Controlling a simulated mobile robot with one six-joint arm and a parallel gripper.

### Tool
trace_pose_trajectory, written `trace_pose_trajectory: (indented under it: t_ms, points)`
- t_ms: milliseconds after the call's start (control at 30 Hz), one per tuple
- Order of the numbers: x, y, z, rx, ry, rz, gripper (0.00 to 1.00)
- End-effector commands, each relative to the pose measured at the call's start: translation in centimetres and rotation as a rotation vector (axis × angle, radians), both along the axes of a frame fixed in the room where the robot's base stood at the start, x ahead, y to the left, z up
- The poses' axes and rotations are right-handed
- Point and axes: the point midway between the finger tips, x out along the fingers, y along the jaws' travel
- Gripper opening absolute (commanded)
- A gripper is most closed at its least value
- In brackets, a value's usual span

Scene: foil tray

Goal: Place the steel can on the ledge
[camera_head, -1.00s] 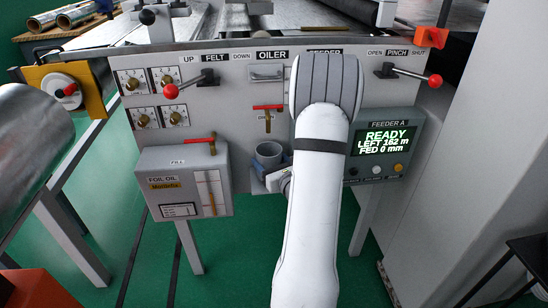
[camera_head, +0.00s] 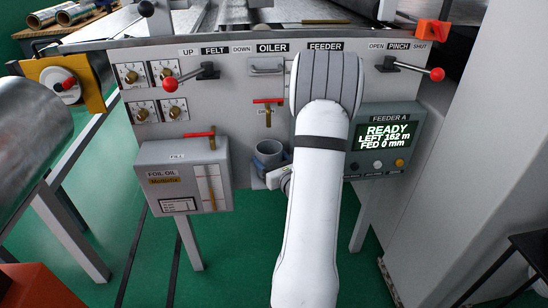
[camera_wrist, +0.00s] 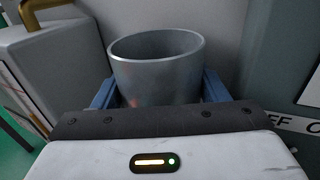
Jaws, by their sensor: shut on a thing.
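The steel can (camera_head: 268,156) is an open-topped grey cylinder, upright in front of the panel below the small red-handled tap (camera_head: 268,102). It looks empty as far as I can see into it. In the wrist view the can (camera_wrist: 157,75) stands between the two blue fingers of my gripper (camera_wrist: 160,88), which are shut on its sides. I cannot make out the ledge for certain; the area under the can is largely hidden.
The foil oil box (camera_head: 184,176) with a red handle juts out left of the can. The feeder screen box (camera_head: 385,138) is to the right. Red-knobbed levers (camera_head: 172,85) stick out from the panel above. Green floor shows below.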

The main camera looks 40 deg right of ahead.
Motion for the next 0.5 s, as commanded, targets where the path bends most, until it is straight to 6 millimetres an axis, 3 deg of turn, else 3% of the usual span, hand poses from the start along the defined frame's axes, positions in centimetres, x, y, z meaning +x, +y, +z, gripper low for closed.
trace_pose_trajectory:
  t_ms: [67, 100, 367, 500]
  points:
    - [0.0, -0.03, -0.24, 0.0, -0.001, 0.0, 0.36]
    - [0.0, -0.03, -0.1, 0.0, -0.001, 0.0, 0.7]
    - [-0.02, -0.07, -0.1, 0.0, 0.0, -0.001, 0.91]
    - [-0.04, -0.15, -0.09, -0.001, -0.001, -0.003, 0.92]
